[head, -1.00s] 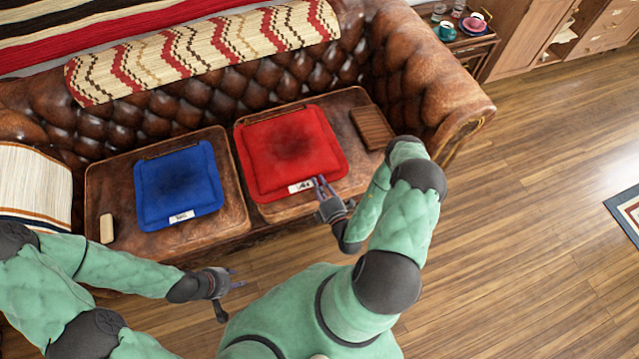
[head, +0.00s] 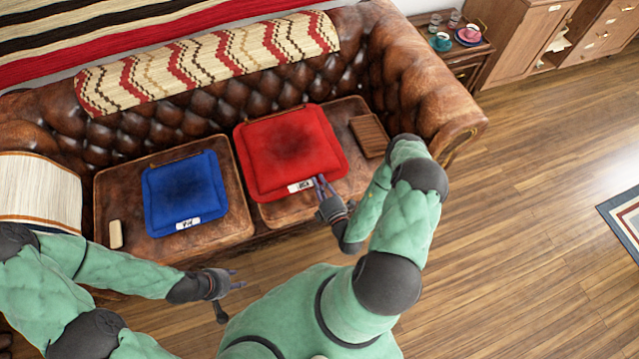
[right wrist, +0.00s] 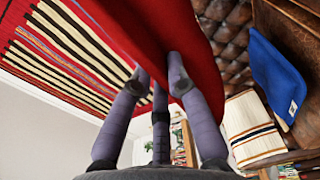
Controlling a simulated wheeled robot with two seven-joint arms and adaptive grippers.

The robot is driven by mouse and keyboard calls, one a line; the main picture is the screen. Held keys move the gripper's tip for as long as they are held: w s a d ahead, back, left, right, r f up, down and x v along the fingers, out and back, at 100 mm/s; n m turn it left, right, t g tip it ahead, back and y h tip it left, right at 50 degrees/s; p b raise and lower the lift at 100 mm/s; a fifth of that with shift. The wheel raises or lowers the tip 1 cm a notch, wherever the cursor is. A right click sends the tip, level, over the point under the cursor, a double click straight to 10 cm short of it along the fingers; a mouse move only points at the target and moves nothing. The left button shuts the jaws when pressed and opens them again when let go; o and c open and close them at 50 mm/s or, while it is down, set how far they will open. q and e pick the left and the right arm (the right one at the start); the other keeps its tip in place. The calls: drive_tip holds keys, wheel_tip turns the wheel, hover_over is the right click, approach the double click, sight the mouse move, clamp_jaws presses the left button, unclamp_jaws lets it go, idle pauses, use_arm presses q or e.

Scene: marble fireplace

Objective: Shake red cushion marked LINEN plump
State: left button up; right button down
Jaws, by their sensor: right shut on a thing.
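The red cushion (head: 288,155) with a dark patch on top is over the sofa's right seat, its white label (head: 301,186) facing me; the lettering is too small to read. My right gripper (head: 321,190) is shut on the cushion's front edge beside the label. In the right wrist view the red cloth (right wrist: 150,40) runs between my fingers (right wrist: 163,88). How high the cushion is above the seat I cannot tell. My left gripper (head: 233,280) is empty, fingers apart, in front of the sofa.
A blue cushion (head: 184,190) lies on the left seat, with a tan block (head: 115,234) beside it. A ribbed brown block (head: 368,136) lies right of the red cushion. A side table (head: 462,60) with cups stands beyond the sofa arm (head: 430,90).

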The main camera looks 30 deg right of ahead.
wheel_tip(320, 180, down, 7)
drive_tip(key=b, duration=0.6)
wheel_tip(320, 180, up, 8)
drive_tip(key=p, duration=0.6)
drive_tip(key=shift+f+p, duration=0.1)
drive_tip(key=shift+p, duration=0.2)
wheel_tip(320, 180, down, 8)
drive_tip(key=r+b, duration=0.1)
drive_tip(key=b, duration=0.5)
wheel_tip(320, 180, up, 7)
drive_tip(key=p, duration=0.6)
wheel_tip(320, 180, down, 7)
drive_tip(key=b, duration=0.5)
drive_tip(key=shift+f, duration=0.1)
